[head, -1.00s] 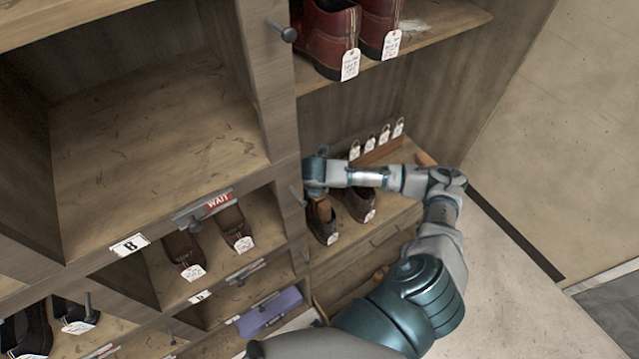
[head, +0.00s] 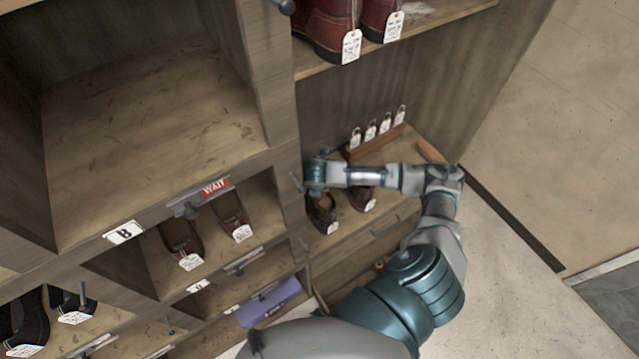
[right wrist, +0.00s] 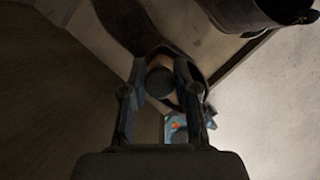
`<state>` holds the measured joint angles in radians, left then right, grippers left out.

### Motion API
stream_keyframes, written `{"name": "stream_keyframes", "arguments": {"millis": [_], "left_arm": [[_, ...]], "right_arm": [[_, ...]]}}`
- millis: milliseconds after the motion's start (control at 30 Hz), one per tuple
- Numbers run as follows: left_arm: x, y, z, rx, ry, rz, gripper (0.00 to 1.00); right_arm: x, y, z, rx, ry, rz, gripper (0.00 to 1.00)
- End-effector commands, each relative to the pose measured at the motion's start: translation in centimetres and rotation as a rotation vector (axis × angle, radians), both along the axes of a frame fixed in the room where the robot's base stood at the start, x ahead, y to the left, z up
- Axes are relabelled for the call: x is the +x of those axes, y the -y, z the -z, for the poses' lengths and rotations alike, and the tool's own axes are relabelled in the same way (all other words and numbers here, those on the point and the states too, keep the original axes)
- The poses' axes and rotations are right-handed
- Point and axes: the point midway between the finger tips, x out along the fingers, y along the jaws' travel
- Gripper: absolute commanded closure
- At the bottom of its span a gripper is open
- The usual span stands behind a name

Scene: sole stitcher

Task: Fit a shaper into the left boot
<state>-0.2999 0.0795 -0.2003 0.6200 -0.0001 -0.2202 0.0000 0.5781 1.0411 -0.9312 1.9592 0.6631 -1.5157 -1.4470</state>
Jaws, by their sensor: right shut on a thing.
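The left boot (head: 322,213), dark brown with a white tag, stands on the right-hand shelf. The right boot (head: 365,196) stands beside it; part of it is behind my arm. My right gripper (head: 317,188) is over the left boot. In the right wrist view my right gripper (right wrist: 163,90) is shut on a shaper (right wrist: 158,82) with a dark round knob and a brown wooden part. The left boot's dark upper (right wrist: 145,30) shows beyond it, with the shaper at its opening. I cannot tell how deep the shaper sits. My left gripper is not in view.
A small wooden rack (head: 378,144) with several white tags stands behind the boots. Red-brown boots (head: 330,30) stand on the shelf above. Floor lies at right.

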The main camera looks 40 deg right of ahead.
Motion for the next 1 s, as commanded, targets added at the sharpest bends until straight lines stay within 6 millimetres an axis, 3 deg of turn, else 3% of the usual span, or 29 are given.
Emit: {"name": "stream_keyframes", "arguments": {"millis": [467, 500, 600, 1000], "left_arm": [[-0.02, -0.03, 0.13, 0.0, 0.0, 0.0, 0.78], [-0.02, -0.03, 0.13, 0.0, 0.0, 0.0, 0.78], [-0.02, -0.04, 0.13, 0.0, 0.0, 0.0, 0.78], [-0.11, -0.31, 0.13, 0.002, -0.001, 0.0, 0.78]], "right_arm": [[-0.11, 0.13, 0.58, 0.001, -0.003, -0.001, 1.0], [-0.11, 0.13, 0.58, 0.0, -0.003, 0.0, 0.63], [-0.11, 0.1, 0.55, 0.001, -0.002, -0.001, 0.42], [-0.24, -0.26, -0.32, 0.002, 0.0, -0.002, 0.42]]}}
